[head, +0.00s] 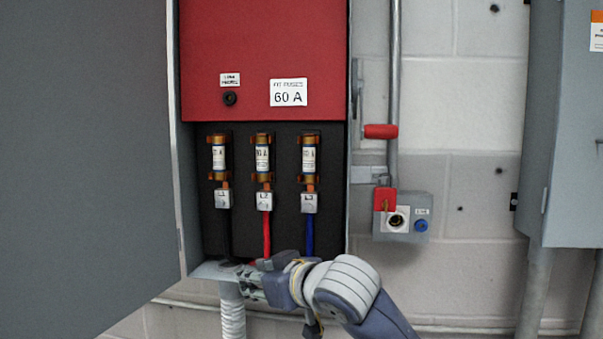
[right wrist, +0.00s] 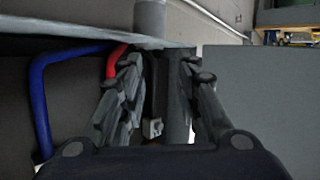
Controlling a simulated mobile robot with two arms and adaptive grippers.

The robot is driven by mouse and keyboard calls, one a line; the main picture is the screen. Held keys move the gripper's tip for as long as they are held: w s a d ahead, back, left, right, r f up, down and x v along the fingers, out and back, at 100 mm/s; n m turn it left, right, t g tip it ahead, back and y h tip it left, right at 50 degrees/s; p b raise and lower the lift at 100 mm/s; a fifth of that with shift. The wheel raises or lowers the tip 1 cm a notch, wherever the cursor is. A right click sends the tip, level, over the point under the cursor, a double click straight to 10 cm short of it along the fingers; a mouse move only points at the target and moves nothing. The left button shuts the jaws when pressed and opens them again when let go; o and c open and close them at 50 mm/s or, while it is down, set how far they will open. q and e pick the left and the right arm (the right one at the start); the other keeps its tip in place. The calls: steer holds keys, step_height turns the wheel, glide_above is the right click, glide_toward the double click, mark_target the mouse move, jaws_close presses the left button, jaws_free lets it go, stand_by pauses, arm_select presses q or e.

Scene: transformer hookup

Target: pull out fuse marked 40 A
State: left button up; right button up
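Three fuses with orange-brown end caps and pale labels stand upright in the open box: left fuse (head: 219,158), middle fuse (head: 262,158) and right fuse (head: 309,159). They sit above lugs marked L1, L2 and L3. Their ratings are too small to read surely, so I cannot tell which is the 40 A one. My right gripper (head: 256,279) is low at the box's bottom edge, below the fuses and apart from them. In the right wrist view its fingers (right wrist: 162,66) are spread, with no fuse between them. My left gripper is not in view.
A red panel (head: 224,48) marked 60 A covers the box's upper half. The grey door (head: 85,150) stands open at left. Red cable (head: 266,235) and blue cable (head: 310,233) hang near my gripper. A red handle (head: 380,131) and small switch box (head: 418,210) are at right.

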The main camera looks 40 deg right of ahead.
step_height(320, 180, up, 10)
steer(key=s+d+t, duration=0.1)
steer(key=d+t, duration=0.1)
steer(key=d, duration=0.1)
steer(key=m+t, duration=0.2)
glide_toward(265, 158)
steer(key=shift+h, duration=0.4)
steer(key=w+p, duration=0.3)
steer(key=w, duration=0.4)
steer(key=shift+w, duration=0.8)
jaws_close()
